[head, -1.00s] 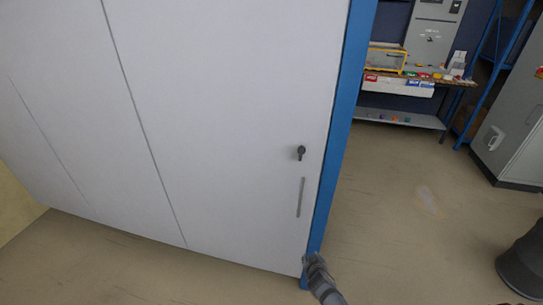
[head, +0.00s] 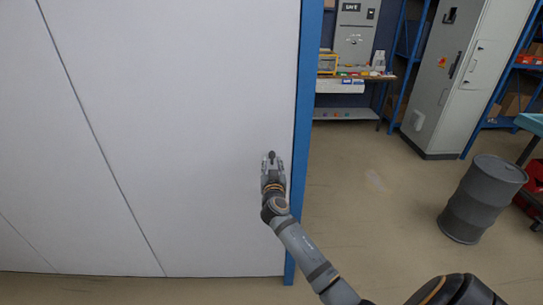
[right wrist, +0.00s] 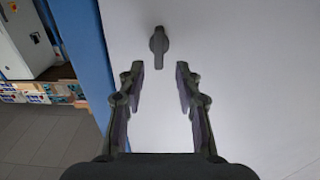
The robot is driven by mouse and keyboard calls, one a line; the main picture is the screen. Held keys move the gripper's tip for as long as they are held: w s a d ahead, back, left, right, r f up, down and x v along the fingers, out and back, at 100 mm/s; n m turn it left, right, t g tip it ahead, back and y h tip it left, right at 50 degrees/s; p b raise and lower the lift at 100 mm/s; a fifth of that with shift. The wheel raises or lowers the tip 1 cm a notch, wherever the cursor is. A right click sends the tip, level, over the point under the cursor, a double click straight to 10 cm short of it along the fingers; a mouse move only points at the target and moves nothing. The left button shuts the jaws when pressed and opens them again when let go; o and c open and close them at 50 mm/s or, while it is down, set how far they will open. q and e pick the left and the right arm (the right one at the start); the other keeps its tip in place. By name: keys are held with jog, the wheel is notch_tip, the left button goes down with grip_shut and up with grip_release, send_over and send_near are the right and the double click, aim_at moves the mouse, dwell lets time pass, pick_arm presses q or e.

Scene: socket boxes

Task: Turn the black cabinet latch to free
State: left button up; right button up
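The black latch (right wrist: 159,42) is a small dark knob with a short lever, mounted on a large white cabinet door (head: 190,130). In the right wrist view its lever points down toward the gap between my fingers. My right gripper (right wrist: 160,70) is open and empty, its two fingertips just short of the latch and on either side of its line. In the head view the right gripper (head: 271,158) is in front of the door near its right edge and covers most of the latch. My left gripper is not in view.
A blue post (head: 303,120) borders the door on the right. Beyond it are a workbench (head: 345,85), a grey cabinet (head: 440,90) and a dark grey drum (head: 480,197). The floor (head: 370,225) between is clear.

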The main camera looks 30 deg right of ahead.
aim_at(272, 157)
jog(key=x, duration=0.4)
jog(key=shift+s, duration=0.1)
jog(key=shift+c, duration=0.4)
grip_shut()
